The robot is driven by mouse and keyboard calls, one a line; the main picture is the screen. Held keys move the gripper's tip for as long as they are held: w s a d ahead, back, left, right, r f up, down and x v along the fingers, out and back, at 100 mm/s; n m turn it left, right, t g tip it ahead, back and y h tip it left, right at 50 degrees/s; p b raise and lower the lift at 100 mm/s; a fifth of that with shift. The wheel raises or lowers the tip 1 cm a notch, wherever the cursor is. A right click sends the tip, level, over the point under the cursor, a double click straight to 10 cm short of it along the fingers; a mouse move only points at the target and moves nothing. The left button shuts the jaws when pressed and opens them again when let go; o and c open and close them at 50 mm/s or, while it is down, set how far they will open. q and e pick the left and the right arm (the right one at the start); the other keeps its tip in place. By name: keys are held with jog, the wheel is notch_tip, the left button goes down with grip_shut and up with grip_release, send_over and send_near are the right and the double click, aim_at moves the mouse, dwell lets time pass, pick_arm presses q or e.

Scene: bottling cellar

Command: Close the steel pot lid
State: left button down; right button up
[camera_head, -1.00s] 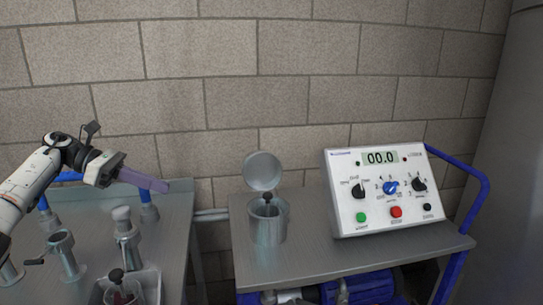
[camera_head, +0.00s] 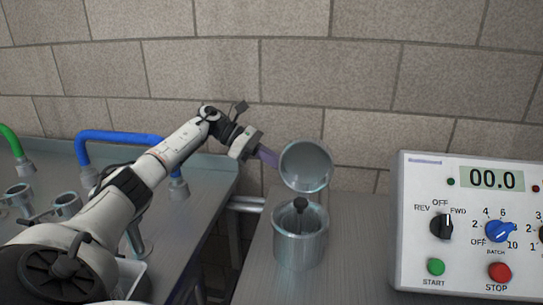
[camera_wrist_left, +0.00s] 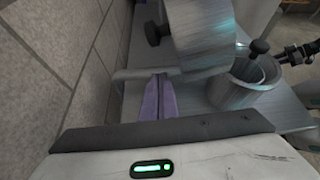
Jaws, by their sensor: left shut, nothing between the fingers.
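The steel pot (camera_head: 300,243) stands on the grey cart top, with a dark-knobbed piece (camera_head: 301,204) at its mouth. Its lid (camera_head: 306,166) stands open, tilted up at the back of the pot, its round inner face toward the head camera. My left gripper (camera_head: 268,156) is at the lid's left edge, partly behind it, shut and empty. In the left wrist view the purple fingers (camera_wrist_left: 158,100) are together beside the lid (camera_wrist_left: 199,38), and the pot (camera_wrist_left: 243,82) is to the right. I cannot tell whether the fingers touch the lid.
A control box (camera_head: 470,225) with dials and buttons stands on the cart, right of the pot. The block wall (camera_head: 370,60) is close behind. A steel bench (camera_head: 215,195) with blue piping (camera_head: 110,136) is to the left, with a gap between it and the cart.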

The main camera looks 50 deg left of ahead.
aim_at(296, 156)
pick_arm(q)
jog(key=shift+w+d+f, duration=0.15)
jog(key=shift+w+d, duration=0.4)
jog(key=shift+d, duration=0.1)
jog(key=shift+w+r+p, duration=0.15)
jog(key=shift+r+p, duration=0.15)
jog(key=shift+r, duration=0.6)
jog(key=shift+w+r+p, duration=0.1)
jog(key=shift+r+p, duration=0.2)
jog(key=shift+r, duration=0.6)
jog(key=shift+d, duration=0.1)
